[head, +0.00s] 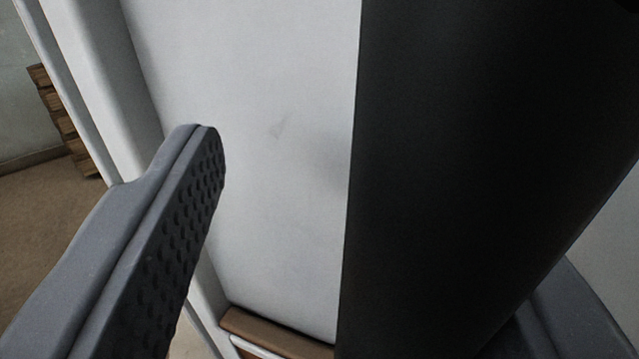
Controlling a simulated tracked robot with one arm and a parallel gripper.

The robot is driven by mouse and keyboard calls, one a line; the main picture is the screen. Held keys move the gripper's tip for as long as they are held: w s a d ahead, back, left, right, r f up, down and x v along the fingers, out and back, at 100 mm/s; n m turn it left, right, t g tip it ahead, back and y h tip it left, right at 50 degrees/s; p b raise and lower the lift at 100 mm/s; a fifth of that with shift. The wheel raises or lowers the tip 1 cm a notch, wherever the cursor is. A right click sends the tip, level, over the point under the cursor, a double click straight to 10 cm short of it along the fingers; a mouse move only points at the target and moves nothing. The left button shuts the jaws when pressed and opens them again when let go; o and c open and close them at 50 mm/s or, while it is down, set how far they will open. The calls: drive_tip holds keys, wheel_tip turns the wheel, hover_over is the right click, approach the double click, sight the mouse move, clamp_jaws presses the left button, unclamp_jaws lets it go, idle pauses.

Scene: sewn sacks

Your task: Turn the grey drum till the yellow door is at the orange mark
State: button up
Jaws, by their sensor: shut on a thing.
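My gripper (385,200) has a ridged left finger in plain view, and part of its right finger shows at the lower right. A large dark slab (470,150) stands between the fingers and covers much of the right one. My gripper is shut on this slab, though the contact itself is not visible. I cannot tell whether the slab belongs to the grey drum. The yellow door and the orange mark are not in view.
A pale grey-white panel (265,110) fills the middle behind the left finger, with a brown ledge (270,335) at its foot. Stacked brown pieces (65,120) stand at the far left beside open brown floor (30,230).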

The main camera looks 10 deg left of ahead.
drive_tip(key=s+d+b, duration=0.2)
drive_tip(key=s+b, duration=0.1)
drive_tip(key=s, duration=1)
